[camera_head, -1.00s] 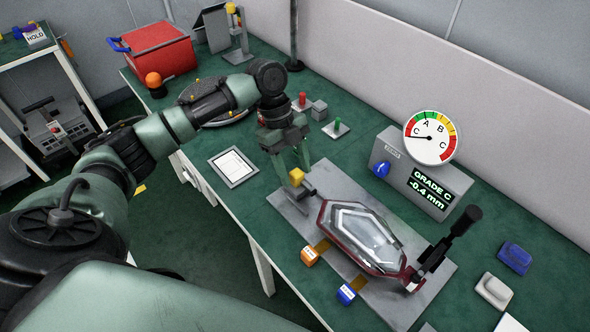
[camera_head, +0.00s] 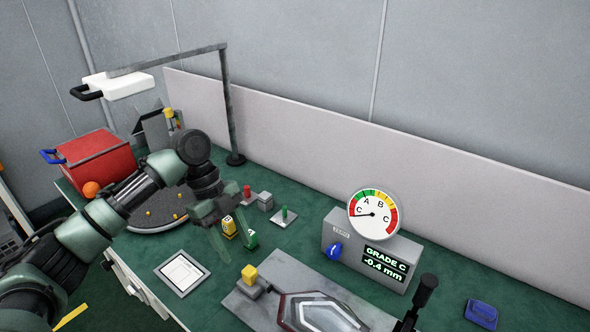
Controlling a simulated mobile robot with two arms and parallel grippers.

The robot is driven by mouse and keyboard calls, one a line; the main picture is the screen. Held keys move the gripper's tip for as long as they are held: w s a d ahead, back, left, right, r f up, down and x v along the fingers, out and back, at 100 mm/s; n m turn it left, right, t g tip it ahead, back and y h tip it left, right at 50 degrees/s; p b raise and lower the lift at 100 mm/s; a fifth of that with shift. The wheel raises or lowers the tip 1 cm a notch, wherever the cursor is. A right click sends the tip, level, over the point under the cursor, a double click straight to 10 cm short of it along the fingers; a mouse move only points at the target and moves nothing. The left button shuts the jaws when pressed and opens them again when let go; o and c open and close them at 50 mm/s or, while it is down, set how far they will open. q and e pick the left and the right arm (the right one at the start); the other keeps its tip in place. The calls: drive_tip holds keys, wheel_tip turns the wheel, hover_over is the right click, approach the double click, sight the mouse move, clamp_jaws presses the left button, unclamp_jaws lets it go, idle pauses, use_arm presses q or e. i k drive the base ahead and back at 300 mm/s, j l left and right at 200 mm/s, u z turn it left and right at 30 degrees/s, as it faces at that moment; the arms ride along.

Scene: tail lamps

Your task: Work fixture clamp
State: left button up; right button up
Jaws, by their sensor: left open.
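The fixture plate (camera_head: 245,301) lies on the green bench at the bottom, partly cut off by the frame edge. A red-rimmed tail lamp (camera_head: 322,313) sits on it, its lower part out of view. My right gripper is not in view.
A gauge box (camera_head: 389,262) with a dial reads "GRADE C -0.4 mm" behind the plate. A framed sheet (camera_head: 182,272) lies left. A red bin (camera_head: 98,162) and round tray (camera_head: 150,221) stand farther back.

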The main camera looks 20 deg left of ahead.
sight(429, 281)
drive_tip(key=k, duration=1)
